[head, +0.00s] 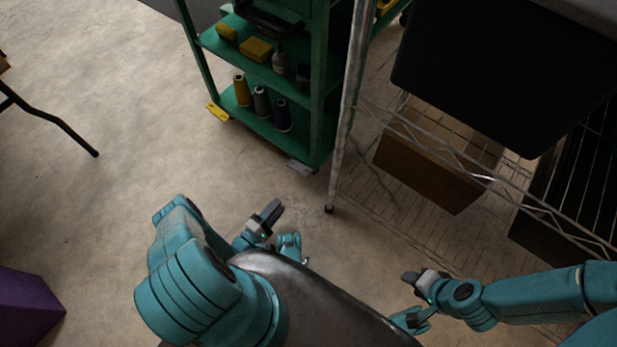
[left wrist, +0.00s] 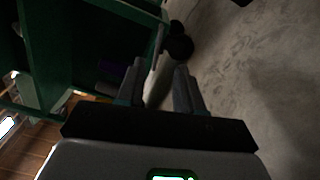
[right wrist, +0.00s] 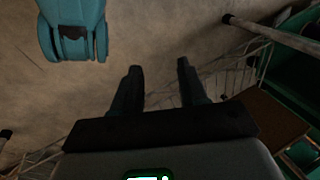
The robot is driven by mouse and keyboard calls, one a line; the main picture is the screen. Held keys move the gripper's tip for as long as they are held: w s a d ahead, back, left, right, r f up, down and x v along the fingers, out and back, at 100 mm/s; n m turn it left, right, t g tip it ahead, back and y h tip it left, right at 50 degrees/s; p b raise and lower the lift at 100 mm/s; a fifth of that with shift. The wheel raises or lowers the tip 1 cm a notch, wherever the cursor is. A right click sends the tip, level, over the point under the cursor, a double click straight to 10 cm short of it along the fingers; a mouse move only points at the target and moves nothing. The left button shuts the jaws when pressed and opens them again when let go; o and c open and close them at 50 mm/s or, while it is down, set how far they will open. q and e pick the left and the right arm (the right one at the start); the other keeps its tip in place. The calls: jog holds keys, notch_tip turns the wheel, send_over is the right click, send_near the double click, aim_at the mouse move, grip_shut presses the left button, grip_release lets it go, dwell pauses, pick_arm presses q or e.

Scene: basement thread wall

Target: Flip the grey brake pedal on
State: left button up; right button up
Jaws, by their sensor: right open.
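The grey brake pedal (head: 299,167) sticks out low at the front corner of the green trolley (head: 317,120), just above the floor. I cannot tell whether it is tilted up or down. My left gripper (head: 273,209) is near the floor, below and left of the pedal in the head view and apart from it. In the left wrist view its fingers (left wrist: 160,70) are spread, with a pale grey long piece (left wrist: 156,85), probably the pedal, seen between them beside a black wheel (left wrist: 179,46). My right gripper (head: 408,277) is open and empty, away from the trolley.
A yellow pedal (head: 218,112) is at the trolley's left corner. Thread cones (head: 283,115) stand on its lower shelf. A metal rack post (head: 337,150) stands right of the grey pedal. A cardboard box (head: 437,160) is behind the rack's wire.

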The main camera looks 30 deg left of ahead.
pick_arm(q)
jog(key=w+b, duration=0.1)
jog(key=w, duration=0.4)
jog(key=w+d+b, duration=0.1)
jog(key=w, duration=0.4)
jog(key=w+b, duration=0.1)
jog(key=w, duration=0.5)
jog(key=shift+d, duration=0.2)
pick_arm(e)
jog(key=shift+t, duration=0.5)
jog(key=w+f, duration=0.1)
jog(key=f, duration=0.1)
jog(key=w+f, duration=0.1)
jog(key=shift+w+d+f, duration=0.25)
jog(key=shift+w+d, duration=0.05)
jog(key=shift+w, duration=0.05)
pick_arm(q)
grip_shut()
